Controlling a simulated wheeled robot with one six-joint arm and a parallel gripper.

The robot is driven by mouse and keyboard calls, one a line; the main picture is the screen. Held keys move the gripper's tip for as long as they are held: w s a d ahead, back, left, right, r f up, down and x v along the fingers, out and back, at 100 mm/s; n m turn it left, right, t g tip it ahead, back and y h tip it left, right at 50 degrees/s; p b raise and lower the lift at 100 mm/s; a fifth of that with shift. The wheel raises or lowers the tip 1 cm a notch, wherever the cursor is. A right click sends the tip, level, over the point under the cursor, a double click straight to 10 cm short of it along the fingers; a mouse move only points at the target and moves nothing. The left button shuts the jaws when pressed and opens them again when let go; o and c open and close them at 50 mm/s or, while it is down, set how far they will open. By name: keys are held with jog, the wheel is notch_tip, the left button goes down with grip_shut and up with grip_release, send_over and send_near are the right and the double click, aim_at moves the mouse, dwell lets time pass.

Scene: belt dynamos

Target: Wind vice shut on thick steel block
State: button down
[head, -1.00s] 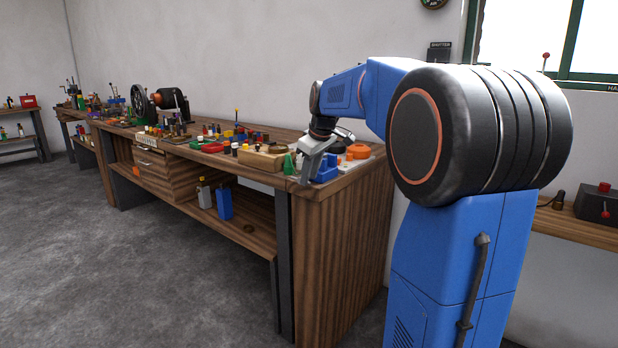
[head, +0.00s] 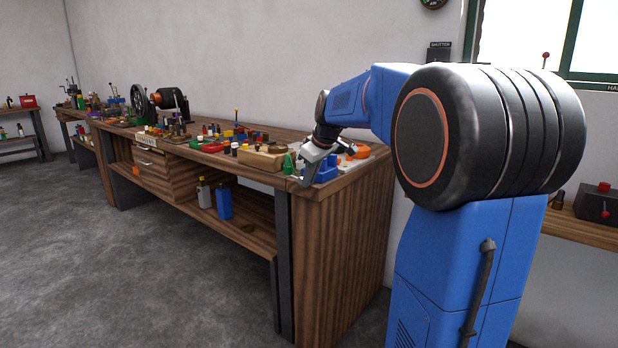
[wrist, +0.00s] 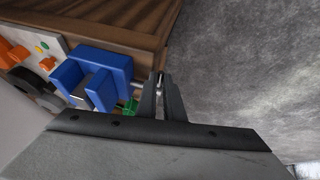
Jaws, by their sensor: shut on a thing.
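The blue vice (head: 326,168) stands at the near right end of the wooden workbench. In the wrist view the vice (wrist: 98,62) is left of my fingers, with a grey patch between its blue parts that may be the steel block; I cannot make out its edges. My gripper (head: 307,178) is at the vice's front left side, low over the bench edge. In the wrist view its dark fingers (wrist: 160,84) are close together around a small, shiny piece beside the vice, probably its handle. The fingers hide most of that piece.
Orange round parts (head: 358,151) lie behind the vice. A green piece (head: 288,164) and a wooden block (head: 262,157) stand to its left. Several small parts crowd the workbench (head: 338,193) further left. The floor in front (head: 130,270) is clear.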

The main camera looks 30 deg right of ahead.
jog(key=shift+f, duration=0.1)
dwell(0.3)
jog(key=c, duration=1.9)
grip_release()
jog(key=v, duration=1.7)
jog(key=shift+s, duration=0.45)
jog(key=shift+d, duration=0.15)
